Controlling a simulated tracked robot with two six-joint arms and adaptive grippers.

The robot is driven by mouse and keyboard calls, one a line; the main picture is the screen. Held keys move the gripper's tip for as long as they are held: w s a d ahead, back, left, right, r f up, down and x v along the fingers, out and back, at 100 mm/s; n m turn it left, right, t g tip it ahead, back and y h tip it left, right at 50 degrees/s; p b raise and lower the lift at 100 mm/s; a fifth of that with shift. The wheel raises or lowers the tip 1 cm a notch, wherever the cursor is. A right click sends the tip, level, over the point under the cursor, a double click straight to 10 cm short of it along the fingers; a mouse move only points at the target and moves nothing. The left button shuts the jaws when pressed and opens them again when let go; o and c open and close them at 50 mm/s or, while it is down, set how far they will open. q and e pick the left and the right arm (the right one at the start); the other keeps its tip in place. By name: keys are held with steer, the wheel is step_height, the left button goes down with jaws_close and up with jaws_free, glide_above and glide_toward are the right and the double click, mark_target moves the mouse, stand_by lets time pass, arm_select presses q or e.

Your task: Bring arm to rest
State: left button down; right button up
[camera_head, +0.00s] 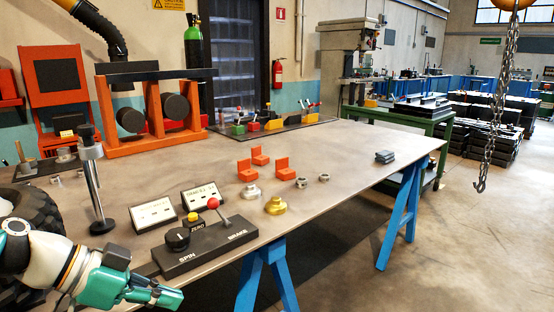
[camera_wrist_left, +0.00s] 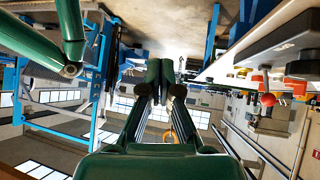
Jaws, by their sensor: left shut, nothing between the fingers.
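My left gripper (camera_head: 168,297) is at the bottom left of the head view, beside the near edge of the table and left of the black control box. Its green fingers are shut and hold nothing. In the left wrist view the closed fingers (camera_wrist_left: 160,80) point away with no object between them, and the table edge (camera_wrist_left: 225,62) is to their right. The right gripper is not in view.
The table (camera_head: 330,160) carries a black control box (camera_head: 205,246) with a red-knobbed lever (camera_head: 213,203), label plates (camera_head: 153,214), a metal post (camera_head: 94,185), orange brackets (camera_head: 284,168) and a brass weight (camera_head: 275,206). A chain hook (camera_head: 480,186) hangs right. Floor right is open.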

arm_select(q)
steer(key=s+d+f+n+g+y, duration=0.1)
steer(key=d+f+n+g, duration=0.15)
steer(key=f, duration=1.05)
steer(key=s+d+f+n+g+y, duration=0.1)
steer(key=f+g, duration=0.2)
steer(key=f, duration=1)
steer(key=s+d+f+n+y, duration=0.15)
steer(key=s+f+n, duration=0.25)
steer(key=s+f, duration=0.55)
steer(key=s+d+f+n+y, duration=0.1)
steer(key=s+f+n+y, duration=0.15)
steer(key=s+f, duration=0.75)
steer(key=w+r+n+t+p, duration=0.1)
steer(key=w+r+n+p, duration=0.1)
steer(key=r+p, duration=0.8)
steer(key=w+a+r+n+t+p, duration=0.1)
steer(key=w+r+p, duration=0.3)
steer(key=r+p, duration=0.6)
steer(key=p, duration=0.3)
steer(key=shift+w+r+n+h+p, duration=0.3)
steer(key=shift+w+n+h+p, duration=0.1)
